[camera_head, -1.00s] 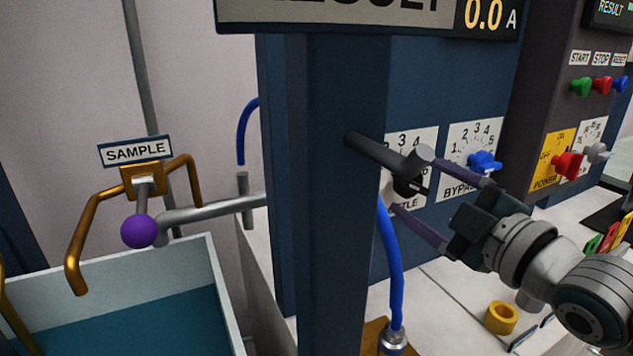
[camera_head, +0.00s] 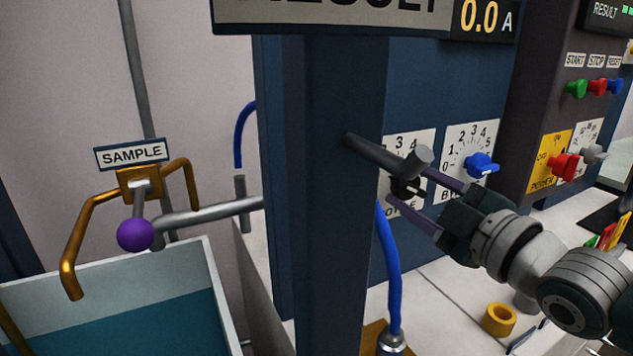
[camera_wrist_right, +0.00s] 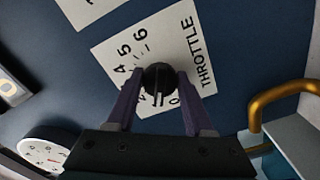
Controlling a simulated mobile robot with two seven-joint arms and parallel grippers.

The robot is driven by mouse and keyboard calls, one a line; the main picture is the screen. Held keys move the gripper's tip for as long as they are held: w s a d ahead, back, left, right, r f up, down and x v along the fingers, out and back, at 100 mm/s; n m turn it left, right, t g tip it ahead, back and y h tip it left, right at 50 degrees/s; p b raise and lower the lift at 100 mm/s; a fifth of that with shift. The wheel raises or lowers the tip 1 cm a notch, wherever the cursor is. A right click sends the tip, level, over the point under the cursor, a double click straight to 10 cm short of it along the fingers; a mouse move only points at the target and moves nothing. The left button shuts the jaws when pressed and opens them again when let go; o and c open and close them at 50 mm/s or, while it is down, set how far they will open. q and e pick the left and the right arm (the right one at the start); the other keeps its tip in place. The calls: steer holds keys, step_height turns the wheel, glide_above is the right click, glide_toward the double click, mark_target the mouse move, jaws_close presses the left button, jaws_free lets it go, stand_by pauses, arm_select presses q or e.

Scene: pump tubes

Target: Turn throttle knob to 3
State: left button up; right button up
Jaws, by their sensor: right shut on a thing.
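The black throttle knob (camera_wrist_right: 158,82) sits on a white dial plate marked THROTTLE (camera_wrist_right: 185,45) in the right wrist view. In the head view the knob (camera_head: 405,187) is partly hidden behind a grey pipe and the blue post. My right gripper (camera_wrist_right: 158,95) is shut on the knob, one purple finger on each side. The same gripper shows in the head view (camera_head: 408,190). The numbers 4, 5 and 6 are readable on the dial in the wrist view; the knob's exact setting cannot be told. My left gripper is not in view.
A blue post (camera_head: 335,200) and a grey pipe (camera_head: 385,155) stand in front of the dial. The blue bypass knob (camera_head: 481,164) is to its right. A blue hose (camera_head: 391,270), a yellow ring (camera_head: 499,319) and a red power knob (camera_head: 563,166) are nearby.

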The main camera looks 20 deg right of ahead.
jaws_close()
steer(key=shift+m, duration=0.3)
steer(key=m+p, duration=0.1)
steer(key=m, duration=0.6)
steer(key=shift+m+p, duration=0.35)
steer(key=shift+m, duration=0.05)
steer(key=m, duration=0.3)
steer(key=shift+m, duration=0.4)
steer(key=o, duration=1)
jaws_free()
